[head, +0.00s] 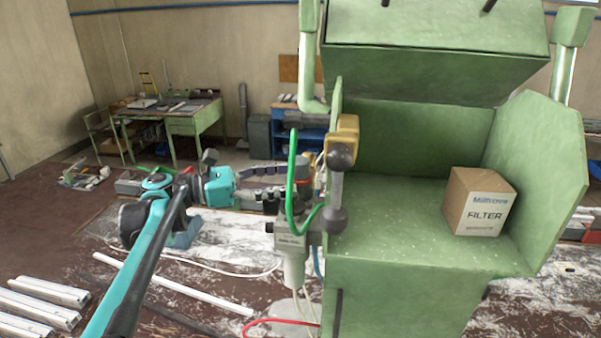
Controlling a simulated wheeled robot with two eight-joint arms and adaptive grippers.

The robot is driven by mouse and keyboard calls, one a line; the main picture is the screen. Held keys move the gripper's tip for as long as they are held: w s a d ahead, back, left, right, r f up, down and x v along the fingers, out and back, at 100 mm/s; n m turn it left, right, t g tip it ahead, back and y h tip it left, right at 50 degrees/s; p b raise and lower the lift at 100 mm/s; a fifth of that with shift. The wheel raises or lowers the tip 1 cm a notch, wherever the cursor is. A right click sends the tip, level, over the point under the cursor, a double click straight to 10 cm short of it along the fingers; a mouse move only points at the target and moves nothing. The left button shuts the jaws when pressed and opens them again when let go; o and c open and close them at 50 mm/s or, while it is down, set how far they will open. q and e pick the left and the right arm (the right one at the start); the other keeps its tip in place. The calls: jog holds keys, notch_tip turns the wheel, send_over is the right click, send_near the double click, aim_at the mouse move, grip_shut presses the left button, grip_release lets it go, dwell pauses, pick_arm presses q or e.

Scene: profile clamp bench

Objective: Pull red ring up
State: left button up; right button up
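My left arm comes in from the lower left, and its teal wrist points right. My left gripper (268,199) is dark and small in the view, close to the left side of the grey air unit (291,240) on the green machine's left side. Whether its fingers are apart or touch the unit is not clear. A small reddish band (302,182) shows at the top of this unit, behind the green hose; I cannot tell surely that it is the red ring. My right gripper is not in view.
The green machine (400,290) fills the right, with a cardboard filter box (480,203) on its shelf. A green hose (291,190) loops beside the gripper. A red hose (280,321) runs low. Metal profiles (40,302) lie on the floor at left.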

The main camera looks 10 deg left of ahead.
aim_at(299, 177)
pick_arm(q)
jog(key=x, duration=0.4)
jog(key=shift+p, duration=0.4)
